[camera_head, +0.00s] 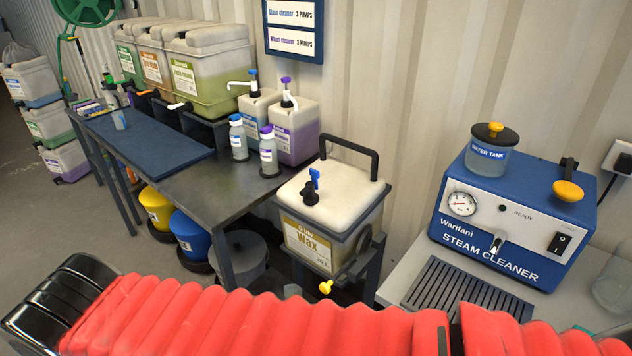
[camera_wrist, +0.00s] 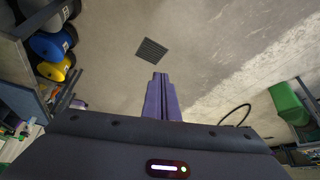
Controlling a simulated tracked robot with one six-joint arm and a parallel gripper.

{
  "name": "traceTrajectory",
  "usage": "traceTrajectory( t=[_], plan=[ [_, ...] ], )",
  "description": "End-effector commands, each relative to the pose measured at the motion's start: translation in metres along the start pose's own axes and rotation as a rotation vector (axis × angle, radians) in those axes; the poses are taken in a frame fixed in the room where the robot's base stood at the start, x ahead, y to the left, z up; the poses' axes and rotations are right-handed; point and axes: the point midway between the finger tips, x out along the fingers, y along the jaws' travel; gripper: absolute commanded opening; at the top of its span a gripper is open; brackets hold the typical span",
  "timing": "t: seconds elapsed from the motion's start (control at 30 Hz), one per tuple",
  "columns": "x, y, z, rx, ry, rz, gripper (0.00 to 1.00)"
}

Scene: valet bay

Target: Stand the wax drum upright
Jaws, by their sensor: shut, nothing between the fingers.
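The wax drum (camera_head: 325,220) is a whitish container with a "Wax" label, held in a dark cradle (camera_head: 372,272) right of the workbench in the head view. My gripper (camera_wrist: 160,76) shows in the wrist view, shut and empty over the floor. It is out of the head view, and the drum is not recognisable in the wrist view.
The workbench (camera_head: 225,185) holds pump bottles and large jugs. A steam cleaner (camera_head: 500,220) stands at right. Yellow (camera_head: 156,207) and blue (camera_head: 188,235) buckets sit under the bench. The wrist view shows open floor with a drain grate (camera_wrist: 151,50) and a green box (camera_wrist: 288,102).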

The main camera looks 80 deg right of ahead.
Motion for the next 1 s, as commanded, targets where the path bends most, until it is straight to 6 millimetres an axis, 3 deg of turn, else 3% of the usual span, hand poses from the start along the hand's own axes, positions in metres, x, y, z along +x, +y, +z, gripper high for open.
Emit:
traceTrajectory(
  t=[0.43,0.57,0.77,1.0],
  plan=[
    [0.0,0.001,0.0,-0.001,-0.003,0.002,0.0],
    [0.005,0.01,0.003,-0.016,-0.032,0.031,0.0],
    [0.022,0.051,0.018,-0.083,-0.175,0.16,0.0],
    [0.033,0.131,0.048,-0.216,-0.448,0.356,0.0]
  ],
)
